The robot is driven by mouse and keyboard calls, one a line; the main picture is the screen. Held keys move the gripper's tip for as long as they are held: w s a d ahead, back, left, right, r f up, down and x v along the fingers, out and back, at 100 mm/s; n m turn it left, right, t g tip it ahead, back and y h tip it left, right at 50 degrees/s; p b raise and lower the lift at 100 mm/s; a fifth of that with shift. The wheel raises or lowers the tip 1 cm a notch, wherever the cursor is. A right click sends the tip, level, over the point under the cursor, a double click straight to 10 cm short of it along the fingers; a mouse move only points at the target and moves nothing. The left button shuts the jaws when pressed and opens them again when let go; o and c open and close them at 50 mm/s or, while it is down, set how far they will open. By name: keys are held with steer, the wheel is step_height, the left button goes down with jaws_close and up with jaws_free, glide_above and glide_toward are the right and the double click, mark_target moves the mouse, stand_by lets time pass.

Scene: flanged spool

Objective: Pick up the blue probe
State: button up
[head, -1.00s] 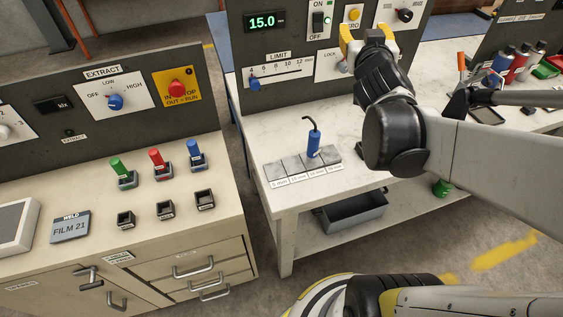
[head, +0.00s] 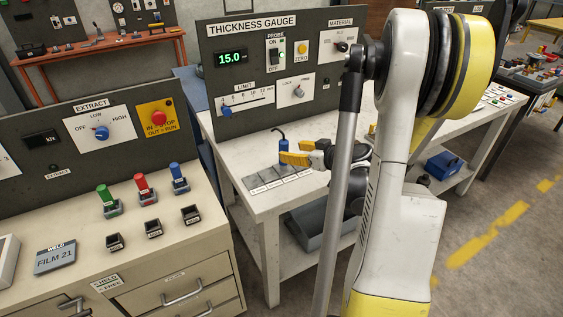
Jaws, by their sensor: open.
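The blue probe (head: 283,145) stands upright on the row of grey step blocks (head: 272,182) on the white bench, with a short black cable bent over from its top. My gripper (head: 288,151), with yellow fingers, reaches in from the right at the probe. Its fingers are open and cover the probe's lower part. I cannot tell whether they touch it or how far it lies between them.
The thickness gauge panel (head: 277,62) rises behind the bench and reads 15.0. On the left, a cream cabinet (head: 135,250) holds green, red and blue handled pieces in holders. A grey bin (head: 308,232) sits below the bench. My arm hides much of the bench's right side.

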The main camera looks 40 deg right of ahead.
mark_target(287, 149)
steer(key=b+x, duration=0.2)
steer(key=x, duration=0.3)
steer(key=shift+w+d+f, duration=0.1)
steer(key=shift+w, duration=0.15)
jaws_close()
